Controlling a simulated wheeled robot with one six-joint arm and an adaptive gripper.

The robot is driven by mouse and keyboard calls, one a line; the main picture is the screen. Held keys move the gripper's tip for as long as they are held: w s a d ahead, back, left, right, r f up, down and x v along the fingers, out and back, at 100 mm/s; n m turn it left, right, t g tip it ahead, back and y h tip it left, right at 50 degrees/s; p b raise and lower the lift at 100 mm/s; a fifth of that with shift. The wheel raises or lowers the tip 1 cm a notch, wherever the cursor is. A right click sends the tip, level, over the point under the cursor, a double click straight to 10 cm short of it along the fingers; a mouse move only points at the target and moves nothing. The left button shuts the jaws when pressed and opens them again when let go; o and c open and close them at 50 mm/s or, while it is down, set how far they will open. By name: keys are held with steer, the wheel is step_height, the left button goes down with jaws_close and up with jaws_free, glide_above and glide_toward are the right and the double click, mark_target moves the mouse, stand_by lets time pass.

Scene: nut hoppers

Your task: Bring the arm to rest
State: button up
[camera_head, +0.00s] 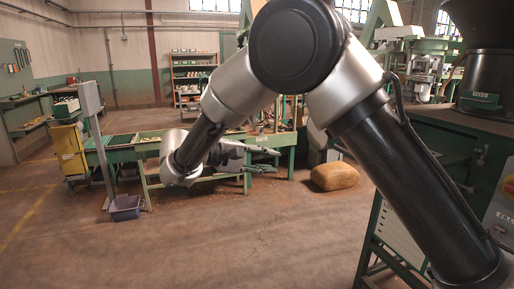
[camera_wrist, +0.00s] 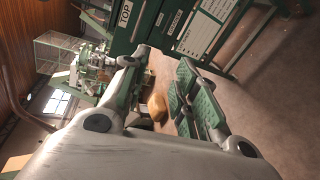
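My gripper (camera_head: 270,160) is out in front of me at the end of my bent arm, pointing right in the head view. It is in front of a green bench (camera_head: 125,150). In the wrist view, the two fingers of my gripper (camera_wrist: 164,62) stand apart with green pads showing on the right one. Nothing is held between them. My upper arm and elbow fill the right and top middle of the head view.
A tan sack (camera_head: 335,176) lies on the floor; it also shows beyond the fingers in the wrist view (camera_wrist: 157,106). A blue-grey bin (camera_head: 125,208) and a yellow cart (camera_head: 70,150) stand at left. Green machinery (camera_head: 480,135) is at right. Front-left floor is clear.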

steer(key=s+d+f+n+g+y, duration=0.2)
steer(key=s+d+f+n, duration=0.15)
steer(key=f, duration=0.25)
steer(key=s+d+g+y, duration=0.3)
steer(key=s+d+y, duration=0.15)
steer(key=d, duration=0.25)
steer(key=s+d+r+m+t+y, duration=0.2)
steer(key=s+d+r+m+y, duration=0.1)
steer(key=s+d, duration=0.5)
steer(key=s+d+r+m+t+y, duration=0.2)
steer(key=s+d+r+m+y, duration=0.2)
steer(key=s+d, duration=0.5)
steer(key=d+r+m, duration=0.2)
steer(key=d, duration=0.4)
steer(key=shift+d+r, duration=0.15)
